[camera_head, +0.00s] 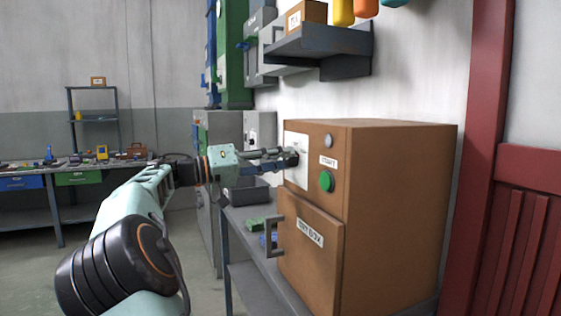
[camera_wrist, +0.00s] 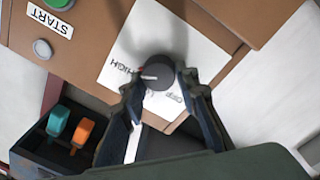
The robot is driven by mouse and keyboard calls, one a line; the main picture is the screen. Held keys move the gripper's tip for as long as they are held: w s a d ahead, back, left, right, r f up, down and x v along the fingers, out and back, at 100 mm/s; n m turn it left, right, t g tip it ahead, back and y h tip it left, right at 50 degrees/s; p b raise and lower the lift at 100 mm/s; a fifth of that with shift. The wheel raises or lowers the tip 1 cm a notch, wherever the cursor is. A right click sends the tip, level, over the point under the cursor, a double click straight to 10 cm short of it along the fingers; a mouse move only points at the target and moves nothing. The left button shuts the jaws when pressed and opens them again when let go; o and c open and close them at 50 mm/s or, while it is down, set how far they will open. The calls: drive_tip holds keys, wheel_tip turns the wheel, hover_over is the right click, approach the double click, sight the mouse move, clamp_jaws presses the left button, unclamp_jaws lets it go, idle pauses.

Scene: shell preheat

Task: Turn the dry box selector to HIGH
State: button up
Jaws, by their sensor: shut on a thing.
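The dry box (camera_head: 395,200) is a brown cabinet on a grey bench, with a DRY BOX label on its handled door. Its selector is a dark round knob (camera_wrist: 160,66) on a white panel (camera_wrist: 190,38), which also shows in the head view (camera_head: 303,178). In the wrist view, the HIGH label (camera_wrist: 122,68) is left of the knob and the OFF label (camera_wrist: 166,98) is below it. A pale and red pointer mark (camera_wrist: 147,77) on the knob faces left, toward HIGH. My gripper (camera_wrist: 157,80) is shut on the knob, one finger on each side; it also shows in the head view (camera_head: 291,158).
A green START button (camera_head: 326,181) and a grey round button (camera_head: 328,141) are right of the panel. A grey shelf (camera_head: 320,45) hangs above the box. A dark tray (camera_head: 250,194) and green parts (camera_head: 256,224) lie on the bench below my gripper.

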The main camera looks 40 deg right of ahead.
drive_tip(key=o, duration=1.1)
drive_tip(key=shift+o, duration=0.2)
drive_tip(key=v, duration=1.2)
drive_tip(key=shift+s, duration=0.1)
